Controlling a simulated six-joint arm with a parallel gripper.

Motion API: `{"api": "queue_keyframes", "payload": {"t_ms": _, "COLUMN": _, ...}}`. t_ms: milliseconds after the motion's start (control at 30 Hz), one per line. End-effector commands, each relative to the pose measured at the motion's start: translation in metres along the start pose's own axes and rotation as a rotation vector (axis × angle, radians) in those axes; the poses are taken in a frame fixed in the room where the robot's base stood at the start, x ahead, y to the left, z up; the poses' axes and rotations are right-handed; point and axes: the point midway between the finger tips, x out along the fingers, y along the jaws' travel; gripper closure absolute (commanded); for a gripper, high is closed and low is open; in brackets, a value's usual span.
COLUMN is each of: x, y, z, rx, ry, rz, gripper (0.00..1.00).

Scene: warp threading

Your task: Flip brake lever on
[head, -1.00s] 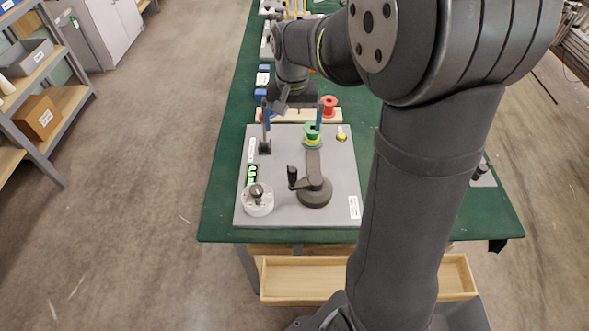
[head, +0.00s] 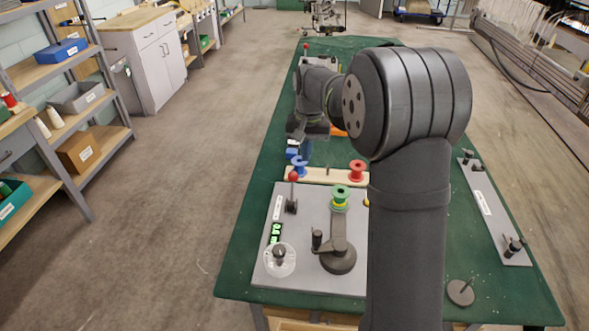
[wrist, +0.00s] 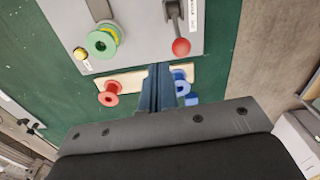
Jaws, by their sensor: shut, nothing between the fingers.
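The brake lever (head: 291,204) stands on the grey panel (head: 300,279), at its far left part. It has a dark stem and base and a red ball knob, and looks about upright in the head view. In the wrist view the lever's red knob (wrist: 180,47) lies just ahead and right of my fingertips, apart from them. My gripper (head: 304,158) is beyond the panel, near the blue spool. Its blue fingers are pressed together and empty, as the wrist view (wrist: 159,72) shows.
The panel also bears a green-and-yellow spool (head: 340,196), a dark crank (head: 337,254), a clear round dish (head: 280,260) and a green display (head: 275,233). A wooden strip with a red spool (head: 357,170) and a blue spool (head: 299,166) lies behind. Green table is clear along the left.

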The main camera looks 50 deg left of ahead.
Motion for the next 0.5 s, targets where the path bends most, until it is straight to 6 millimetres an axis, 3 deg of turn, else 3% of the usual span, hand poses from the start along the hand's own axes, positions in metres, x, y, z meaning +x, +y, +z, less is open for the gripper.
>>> {"api": "queue_keyframes", "payload": {"t_ms": 200, "x": 0.004, "y": -0.019, "z": -0.051, "rx": -0.049, "ry": 0.002, "rz": -0.018, "gripper": 1.00}}
{"api": "queue_keyframes", "payload": {"t_ms": 500, "x": 0.007, "y": -0.033, "z": -0.083, "rx": -0.088, "ry": 0.005, "rz": -0.030, "gripper": 1.00}}
